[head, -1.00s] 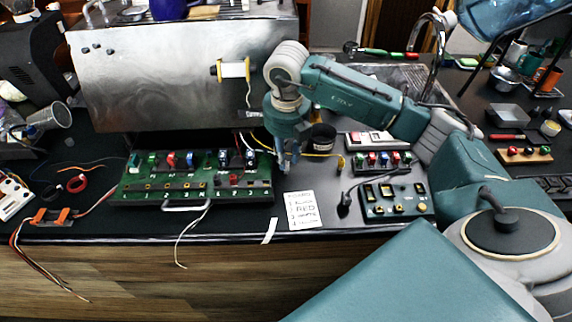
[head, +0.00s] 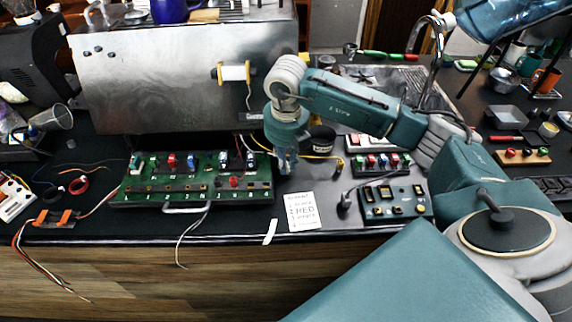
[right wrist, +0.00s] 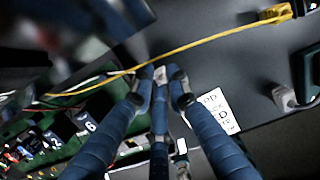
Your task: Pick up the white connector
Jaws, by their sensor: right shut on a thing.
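My right gripper (head: 287,166) points down at the black worktop, just right of the green terminal board. In the right wrist view its fingertips (right wrist: 159,82) are closed in around a small white piece, which looks like the white connector (right wrist: 160,74). The fingers hide part of it. In the head view I cannot make the connector out at the fingertips. My left gripper is not in view.
The green board (head: 195,183) with coloured connectors lies left of the gripper. A yellow cable (right wrist: 190,45) runs close by the fingertips. A printed note (head: 301,212) lies in front. A black button box (head: 396,201) stands to the right. A metal housing (head: 180,80) rises behind.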

